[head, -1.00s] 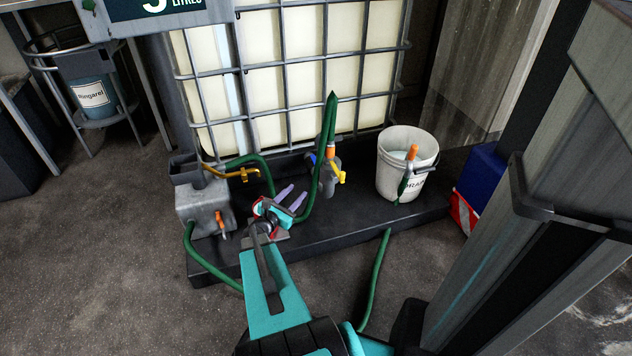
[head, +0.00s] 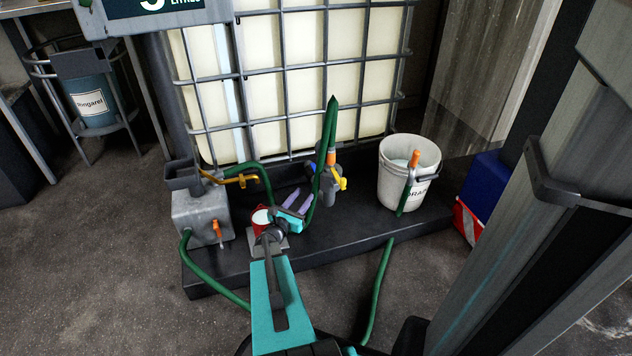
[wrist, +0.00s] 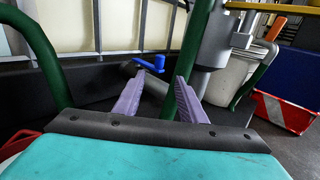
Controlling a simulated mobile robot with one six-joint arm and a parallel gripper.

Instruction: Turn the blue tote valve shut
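The blue valve handle (wrist: 150,64) shows in the wrist view just beyond my fingertips, slightly left of centre. In the head view it is a small blue patch, partly hidden by the green hose, on the grey valve fitting (head: 328,187) at the foot of the caged white tote (head: 290,90). My gripper (head: 302,200) is to the left of and nearer than this fitting.
A yellow handle (head: 342,184) sits on the same fitting. A green hose (wrist: 192,60) rises close beside my right finger. A white bucket (head: 407,180) stands to the right on the black tray (head: 345,242). A red tin (head: 262,229) and a grey box (head: 202,215) are left.

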